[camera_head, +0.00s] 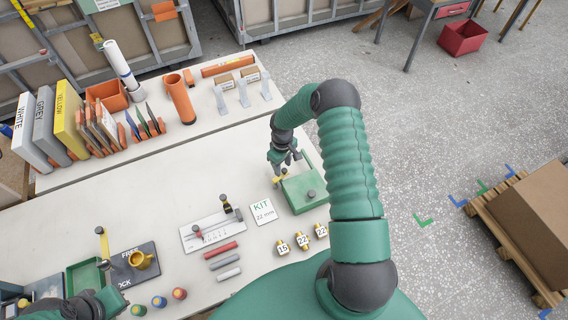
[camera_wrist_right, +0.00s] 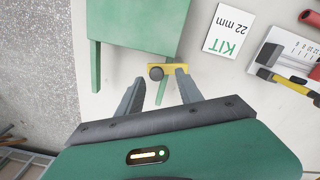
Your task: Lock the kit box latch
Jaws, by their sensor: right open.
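In the head view my right gripper (camera_head: 281,168) is beside the box. My left arm's end (camera_head: 102,300) is at the lower left; its fingers cannot be made out.
A KIT 22 mm card (camera_head: 263,212) lies left of the box. Numbered brass fittings (camera_head: 302,241) stand in front. A FREE/LOCK board (camera_head: 137,265) with a yellow piece and a green tray (camera_head: 83,277) are at the lower left. Binders (camera_head: 67,120) stand on the rear table.

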